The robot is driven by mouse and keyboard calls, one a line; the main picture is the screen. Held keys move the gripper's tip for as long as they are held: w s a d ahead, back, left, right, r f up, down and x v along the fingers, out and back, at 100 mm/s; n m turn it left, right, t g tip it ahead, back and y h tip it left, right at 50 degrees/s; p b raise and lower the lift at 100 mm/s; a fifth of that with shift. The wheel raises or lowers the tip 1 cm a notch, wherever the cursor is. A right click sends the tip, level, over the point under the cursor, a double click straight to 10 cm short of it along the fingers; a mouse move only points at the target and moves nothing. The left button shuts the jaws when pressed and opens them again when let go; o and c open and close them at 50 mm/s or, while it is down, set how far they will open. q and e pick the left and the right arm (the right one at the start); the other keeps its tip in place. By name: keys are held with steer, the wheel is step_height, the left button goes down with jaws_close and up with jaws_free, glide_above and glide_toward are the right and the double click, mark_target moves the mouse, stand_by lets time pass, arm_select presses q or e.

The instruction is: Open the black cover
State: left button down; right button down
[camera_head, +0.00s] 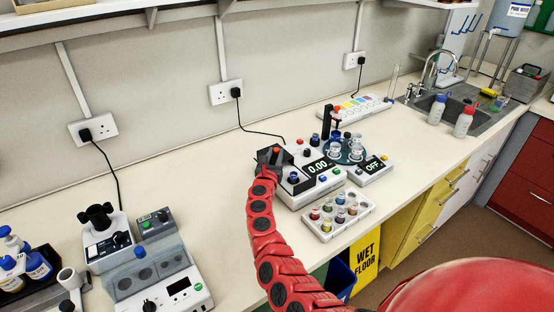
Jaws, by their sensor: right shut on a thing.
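A white bench device (310,188) with a display reading 0.00 stands in the middle of the bench. A dark part that looks like the black cover (283,156) is at its left end, with a small red spot by it. My right gripper (268,157) is at that left end, at the tip of the red arm. It appears shut on this dark part; its fingertips are small and partly hidden, so how far the cover is raised cannot be told. My left gripper is not in view.
A round dark rotor (357,155) with vials and a small unit reading OFF (372,171) stand right of the device. A vial rack (338,227) is in front. Grey instruments (160,262) stand at left. The bench between them and the device is clear.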

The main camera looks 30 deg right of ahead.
steer(key=c, duration=0.6)
jaws_free()
steer(key=shift+c, duration=0.2)
steer(key=shift+a, duration=0.15)
steer(key=b+v, duration=0.2)
steer(key=v, duration=1.5)
steer(key=shift+b, duration=0.35)
steer(key=shift+s, duration=0.1)
steer(key=shift+a, duration=0.1)
